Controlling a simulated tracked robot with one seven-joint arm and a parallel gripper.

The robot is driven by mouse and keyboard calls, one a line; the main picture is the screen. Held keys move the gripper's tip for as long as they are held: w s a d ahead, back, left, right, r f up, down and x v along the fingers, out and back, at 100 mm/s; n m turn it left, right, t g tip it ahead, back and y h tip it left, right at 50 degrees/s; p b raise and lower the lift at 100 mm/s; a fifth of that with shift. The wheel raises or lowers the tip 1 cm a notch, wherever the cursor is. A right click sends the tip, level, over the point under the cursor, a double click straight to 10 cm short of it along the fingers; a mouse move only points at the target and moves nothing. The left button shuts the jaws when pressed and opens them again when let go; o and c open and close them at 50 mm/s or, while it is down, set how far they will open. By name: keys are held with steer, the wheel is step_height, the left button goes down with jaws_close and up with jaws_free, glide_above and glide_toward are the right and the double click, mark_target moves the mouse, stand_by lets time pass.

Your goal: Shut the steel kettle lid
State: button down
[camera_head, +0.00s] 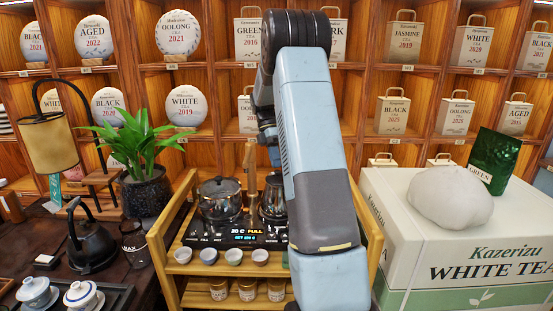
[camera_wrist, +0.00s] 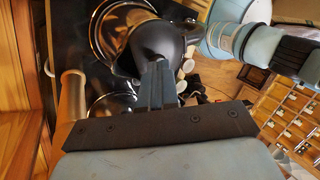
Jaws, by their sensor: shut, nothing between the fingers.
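The steel kettle (camera_head: 272,203) stands on the right of the black tea stove and is partly hidden by my arm in the head view. In the wrist view a shiny steel body with a dark rounded part, apparently the kettle (camera_wrist: 110,35), lies just beyond my fingers. My gripper (camera_wrist: 158,68) is shut and empty, its fingertips in front of or against that dark part; I cannot tell if they touch. My gripper is hidden behind my arm in the head view. I cannot make out whether the lid is open or shut.
A glass-lidded steel pot (camera_head: 220,200) stands left of the kettle on the stove (camera_head: 238,236). Several small cups (camera_head: 234,256) line the wooden stand (camera_head: 172,255). A black kettle (camera_head: 92,245) is at left. A large white tea box (camera_head: 470,245) with a pale lump stands at right.

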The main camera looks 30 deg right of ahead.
steer(key=shift+w+f, duration=0.45)
steer(key=shift+f, duration=0.2)
steer(key=shift+f, duration=0.15)
